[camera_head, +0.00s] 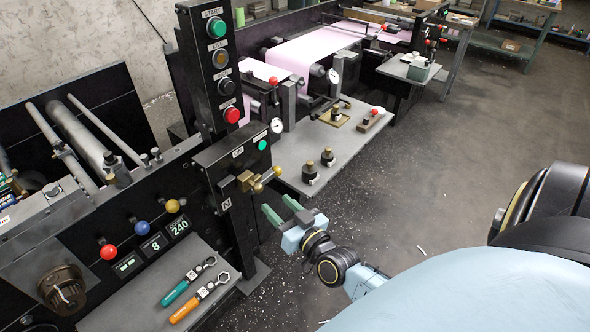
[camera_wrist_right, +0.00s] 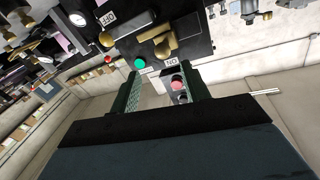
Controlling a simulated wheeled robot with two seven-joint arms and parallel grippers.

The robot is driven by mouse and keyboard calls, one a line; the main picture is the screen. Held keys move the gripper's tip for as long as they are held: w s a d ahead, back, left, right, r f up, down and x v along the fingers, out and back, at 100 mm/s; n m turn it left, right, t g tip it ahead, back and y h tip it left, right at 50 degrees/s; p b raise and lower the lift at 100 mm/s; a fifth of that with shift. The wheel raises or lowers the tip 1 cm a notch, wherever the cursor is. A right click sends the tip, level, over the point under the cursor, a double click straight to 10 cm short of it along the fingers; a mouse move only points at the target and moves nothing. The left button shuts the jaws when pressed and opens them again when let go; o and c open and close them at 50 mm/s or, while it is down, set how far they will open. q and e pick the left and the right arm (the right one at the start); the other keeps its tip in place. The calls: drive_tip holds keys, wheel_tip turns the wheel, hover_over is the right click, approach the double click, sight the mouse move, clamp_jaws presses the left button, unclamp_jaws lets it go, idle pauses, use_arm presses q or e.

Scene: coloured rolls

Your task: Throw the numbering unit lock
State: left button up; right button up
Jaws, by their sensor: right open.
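The numbering unit lock appears to be the black box (camera_head: 231,158) marked N on the post, with a brass handle (camera_head: 258,182) on its front. A green lamp (camera_head: 262,144) and small white labels are on its face. In the right wrist view the brass handle (camera_wrist_right: 157,44) lies beyond my fingertips, near an OFF and an ON label. My right gripper (camera_head: 281,208) is open and empty, just below and right of the handle, apart from it. Its two green fingers also show in the wrist view (camera_wrist_right: 162,85). My left gripper is out of view.
A post with buttons (camera_head: 209,60) rises above the box. A grey shelf (camera_head: 160,285) with two wrenches lies below left. A grey table (camera_head: 340,150) with brass and black fittings stands behind. Red, blue and yellow knobs (camera_head: 143,227) are at left. Floor at right is open.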

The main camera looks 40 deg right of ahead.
drive_tip(key=s, duration=0.6)
idle(0.4)
drive_tip(key=s+a+f+n+g+b, duration=0.1)
drive_tip(key=s+f+g, duration=0.25)
drive_tip(key=f, duration=0.65)
drive_tip(key=s+a+f+n+g+y+b, duration=0.15)
drive_tip(key=s+f, duration=0.25)
drive_tip(key=f, duration=0.7)
drive_tip(key=s+a+f+g+h, duration=0.1)
drive_tip(key=s+f+g, duration=0.3)
drive_tip(key=f, duration=0.6)
drive_tip(key=s+f+n+g+b, duration=0.1)
drive_tip(key=s+f+g, duration=0.3)
drive_tip(key=s+f, duration=0.3)
drive_tip(key=s+f+n+g+b, duration=0.1)
drive_tip(key=s+f+g, duration=0.3)
drive_tip(key=s, duration=1)
wheel_tip(320, 180, down, 4)
drive_tip(key=shift+s+a+r, duration=0.25)
drive_tip(key=shift+s+a, duration=0.1)
